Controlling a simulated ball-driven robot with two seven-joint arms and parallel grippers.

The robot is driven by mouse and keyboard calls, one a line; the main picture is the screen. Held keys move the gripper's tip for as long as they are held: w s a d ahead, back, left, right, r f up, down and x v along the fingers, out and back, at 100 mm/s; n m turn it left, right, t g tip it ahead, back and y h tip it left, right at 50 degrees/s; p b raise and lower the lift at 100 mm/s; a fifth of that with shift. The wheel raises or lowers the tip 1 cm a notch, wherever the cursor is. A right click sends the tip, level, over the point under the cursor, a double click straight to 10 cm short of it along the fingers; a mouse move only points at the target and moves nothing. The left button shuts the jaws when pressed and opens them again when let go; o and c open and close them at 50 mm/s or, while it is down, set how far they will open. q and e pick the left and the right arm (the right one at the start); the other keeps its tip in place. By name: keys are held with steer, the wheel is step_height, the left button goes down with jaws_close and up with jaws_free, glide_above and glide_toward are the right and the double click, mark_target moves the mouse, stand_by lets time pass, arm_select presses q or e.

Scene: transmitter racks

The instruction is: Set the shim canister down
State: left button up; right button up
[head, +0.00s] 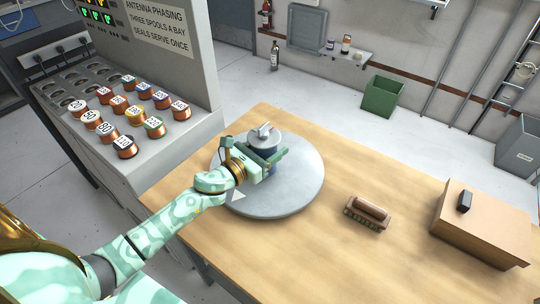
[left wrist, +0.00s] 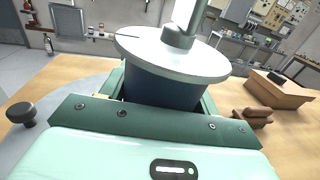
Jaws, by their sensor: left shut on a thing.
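The shim canister (head: 264,137) is a dark blue cylinder with a grey metal lid and a knob on top. My left gripper (head: 266,156) is shut on it, with its green jaws around the body. In the left wrist view the canister (left wrist: 165,88) stands upright between the jaws, its wide lid above them. In the head view it is over the round grey disc (head: 300,190) on the wooden table. I cannot tell whether its base touches the disc, as the gripper hides it. My right gripper is not in view.
Numbered copper spools (head: 127,146) sit on the grey console at left. The table between disc and brush is clear.

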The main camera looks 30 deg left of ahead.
arm_select(q)
steer(key=shift+f, duration=0.95)
steer(key=shift+f+b, duration=0.25)
steer(key=shift+b, duration=0.15)
steer(key=o, duration=1.2)
steer(key=shift+o, duration=0.2)
steer(key=shift+r+p, duration=0.35)
steer(key=v, duration=1.2)
steer(key=shift+f+b, duration=0.15)
steer(key=shift+b, duration=0.15)
